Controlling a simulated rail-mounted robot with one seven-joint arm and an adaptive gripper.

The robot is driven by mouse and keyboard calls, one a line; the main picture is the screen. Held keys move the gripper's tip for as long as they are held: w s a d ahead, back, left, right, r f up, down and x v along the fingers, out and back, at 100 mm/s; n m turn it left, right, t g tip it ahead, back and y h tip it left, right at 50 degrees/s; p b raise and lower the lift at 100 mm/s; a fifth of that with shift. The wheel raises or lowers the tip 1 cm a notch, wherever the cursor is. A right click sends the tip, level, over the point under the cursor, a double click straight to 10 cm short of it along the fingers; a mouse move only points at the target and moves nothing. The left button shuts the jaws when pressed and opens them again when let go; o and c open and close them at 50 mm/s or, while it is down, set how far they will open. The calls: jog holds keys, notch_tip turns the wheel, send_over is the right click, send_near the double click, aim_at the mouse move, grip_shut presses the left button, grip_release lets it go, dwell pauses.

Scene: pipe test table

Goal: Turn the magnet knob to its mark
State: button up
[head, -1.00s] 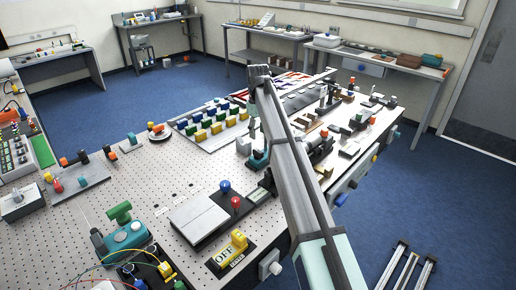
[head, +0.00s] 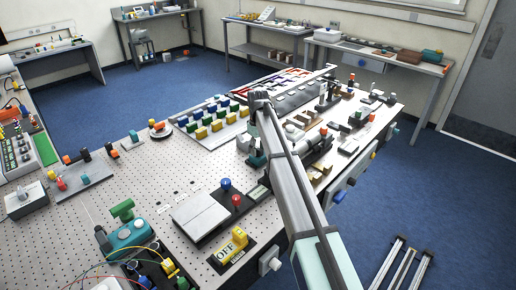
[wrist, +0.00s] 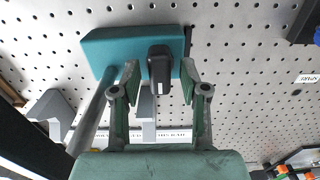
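The magnet base is a teal block (wrist: 112,50) on the perforated table, at the top of the wrist view. A black knob (wrist: 160,66) stands out from its front face. My gripper (wrist: 160,78) is open, with one green-padded finger on each side of the knob and gaps visible between. A grey rod (wrist: 92,112) runs beside the left finger. A printed white label (wrist: 172,134) lies behind the fingers, partly hidden; I cannot make out the mark. In the head view a small part of the teal base (head: 256,160) shows beside my arm, which hides the gripper.
A grey angled part (wrist: 50,112) stands left of the fingers in the wrist view. In the head view, coloured blocks (head: 216,125) stand to the left of my arm and metal fixtures (head: 318,146) to its right. Bare table lies right of the knob.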

grip_shut()
jog(key=shift+m, duration=0.3)
jog(key=m+b, duration=0.1)
jog(key=m, duration=0.2)
jog(key=shift+m, duration=0.3)
jog(key=m, duration=0.4)
jog(key=shift+m, duration=0.3)
jog(key=shift+b, duration=0.3)
jog(key=shift+o, duration=1.7)
grip_release()
